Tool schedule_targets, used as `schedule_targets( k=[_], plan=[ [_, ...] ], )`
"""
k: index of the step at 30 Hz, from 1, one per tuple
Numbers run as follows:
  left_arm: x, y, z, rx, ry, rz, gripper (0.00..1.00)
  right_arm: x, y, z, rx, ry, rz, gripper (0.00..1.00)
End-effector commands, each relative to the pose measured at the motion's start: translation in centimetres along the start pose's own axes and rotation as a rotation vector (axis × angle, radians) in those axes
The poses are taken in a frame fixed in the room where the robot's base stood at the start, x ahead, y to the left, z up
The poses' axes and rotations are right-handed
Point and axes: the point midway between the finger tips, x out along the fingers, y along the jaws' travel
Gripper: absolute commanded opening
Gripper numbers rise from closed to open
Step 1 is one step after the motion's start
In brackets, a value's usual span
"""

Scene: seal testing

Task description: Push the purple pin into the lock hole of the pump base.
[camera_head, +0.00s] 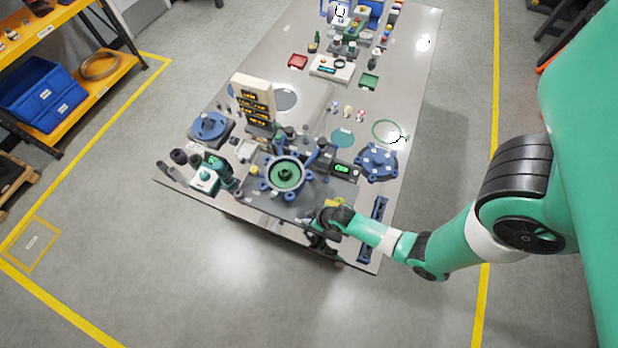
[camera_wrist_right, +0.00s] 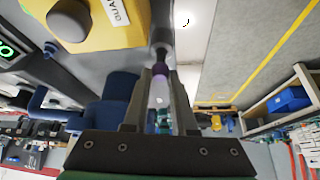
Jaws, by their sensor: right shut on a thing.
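My right gripper (camera_head: 322,238) is low at the front edge of the table, in front of the blue pump base (camera_head: 285,176) with its green middle. In the right wrist view, the right gripper (camera_wrist_right: 160,80) is shut on the purple pin (camera_wrist_right: 161,70), whose dark purple end shows between and just past the fingertips. A grey rounded part lies right beyond the pin's end; I cannot tell whether they touch. The lock hole is not distinguishable in either view. In the head view the pin is too small or hidden to make out. My left gripper is not in view.
A yellow box (camera_wrist_right: 105,20) with a label and dark knob is close beside the gripper. Green display (camera_head: 342,169), blue flange (camera_head: 376,162) and blue rack (camera_head: 372,228) stand to the right. A green-and-white device (camera_head: 205,178) is left. Open floor lies in front.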

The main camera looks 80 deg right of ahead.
Motion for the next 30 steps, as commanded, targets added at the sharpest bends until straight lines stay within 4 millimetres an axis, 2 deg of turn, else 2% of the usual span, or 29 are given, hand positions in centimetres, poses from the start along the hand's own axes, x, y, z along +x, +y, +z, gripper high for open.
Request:
schedule_targets(
  k=[17,18,22,23,30],
  plan=[
    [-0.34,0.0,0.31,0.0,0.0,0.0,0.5,0.47,0.01,0.25,0.0,0.0,0.0,0.0],
    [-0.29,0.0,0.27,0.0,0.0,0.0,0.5,0.41,0.0,0.21,0.0,0.001,0.0,0.32],
    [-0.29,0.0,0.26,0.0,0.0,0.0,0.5,0.4,0.0,0.21,0.0,0.0,0.0,0.56],
    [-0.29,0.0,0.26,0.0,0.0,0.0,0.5,0.4,0.0,0.21,0.0,0.0,0.0,0.6],
    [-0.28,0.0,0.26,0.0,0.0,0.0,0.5,0.4,0.0,0.22,0.0,0.0,0.0,0.6]
  ],
)
